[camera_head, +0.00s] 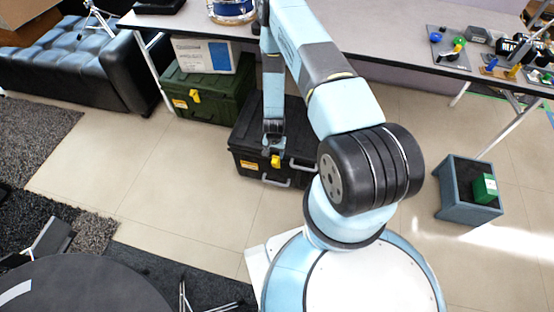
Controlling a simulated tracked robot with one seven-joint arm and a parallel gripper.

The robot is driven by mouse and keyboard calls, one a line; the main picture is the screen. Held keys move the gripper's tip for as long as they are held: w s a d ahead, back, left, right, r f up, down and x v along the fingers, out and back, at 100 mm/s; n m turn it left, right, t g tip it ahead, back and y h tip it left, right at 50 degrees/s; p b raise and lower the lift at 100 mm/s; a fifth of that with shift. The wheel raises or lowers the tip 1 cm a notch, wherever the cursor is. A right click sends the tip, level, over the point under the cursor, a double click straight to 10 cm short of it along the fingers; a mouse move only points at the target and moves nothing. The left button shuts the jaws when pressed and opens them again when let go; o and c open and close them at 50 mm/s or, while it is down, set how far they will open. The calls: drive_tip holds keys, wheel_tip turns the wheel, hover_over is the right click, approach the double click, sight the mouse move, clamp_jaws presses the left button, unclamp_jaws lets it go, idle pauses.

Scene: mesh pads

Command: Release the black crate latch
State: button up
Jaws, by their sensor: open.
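The black crate (247,136) stands on the tiled floor under the table's front edge. Its yellow latch (275,161) is on the front face, between grey handles. My gripper (273,151) is just above the latch at the front of the crate, pointing down. It is open. I cannot tell whether its fingers touch the latch. My arm hides the middle of the crate's lid and part of its right side.
A green crate (215,97) with its own yellow latch stands to the left, a white-blue box (204,56) on its lid. The long table (400,40) overhangs behind. Floor in front is clear.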

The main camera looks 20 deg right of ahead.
sight(275, 161)
drive_tip(key=shift+f, duration=2.9)
clamp_jaws()
